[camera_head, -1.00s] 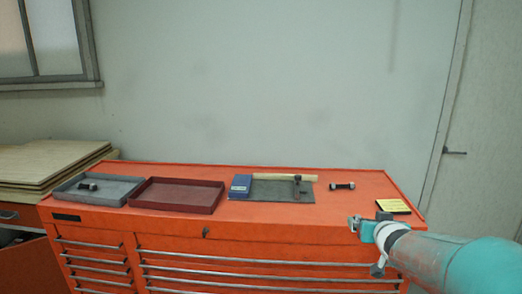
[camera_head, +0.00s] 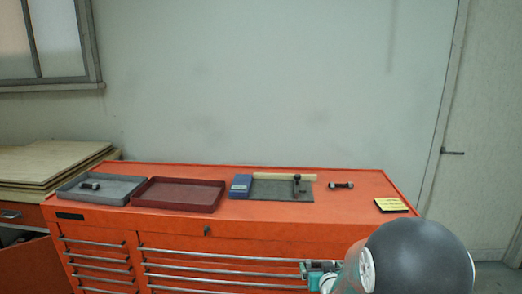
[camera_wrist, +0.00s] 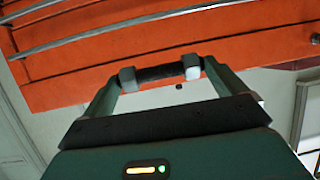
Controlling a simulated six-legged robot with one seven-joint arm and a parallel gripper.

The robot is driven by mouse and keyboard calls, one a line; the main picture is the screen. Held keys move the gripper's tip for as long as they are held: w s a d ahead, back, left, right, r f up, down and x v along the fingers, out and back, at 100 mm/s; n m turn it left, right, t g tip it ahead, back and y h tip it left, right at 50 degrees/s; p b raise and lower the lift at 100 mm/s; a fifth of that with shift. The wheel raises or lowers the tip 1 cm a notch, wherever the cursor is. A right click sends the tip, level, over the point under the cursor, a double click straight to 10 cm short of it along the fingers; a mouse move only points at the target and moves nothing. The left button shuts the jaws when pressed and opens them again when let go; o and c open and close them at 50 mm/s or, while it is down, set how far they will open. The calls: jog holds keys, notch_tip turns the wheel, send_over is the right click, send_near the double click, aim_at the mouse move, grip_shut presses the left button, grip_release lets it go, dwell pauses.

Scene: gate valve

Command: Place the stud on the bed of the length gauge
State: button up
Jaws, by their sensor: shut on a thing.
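The length gauge (camera_head: 282,194) lies on the orange cabinet top, with a dark grey bed, a pale bar along its back, a blue block at its left and a dark knobbed post at its right. Nothing else lies on the bed. My gripper (camera_head: 305,270) is low in front of the drawers, below and apart from the gauge. In the wrist view my gripper (camera_wrist: 160,73) is shut on a dark stud (camera_wrist: 158,73), held crosswise between the fingertips, which hide its ends. Another dark stud (camera_head: 340,186) lies right of the gauge.
A grey tray (camera_head: 120,195) at the left holds a short dark stud (camera_head: 90,186). An empty dark red tray (camera_head: 178,207) stands beside it. A yellow note (camera_head: 391,204) lies near the right edge. The cabinet top (camera_head: 250,229) is clear in front of the gauge.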

jog(key=s+a+f, duration=0.1)
jog(key=s+f, duration=0.2)
jog(key=f, duration=0.4)
jog(key=s+a+f, duration=0.2)
jog(key=s+f, duration=0.1)
jog(key=f, duration=0.5)
jog(key=shift+s+a, duration=0.15)
jog(key=shift+s, duration=0.15)
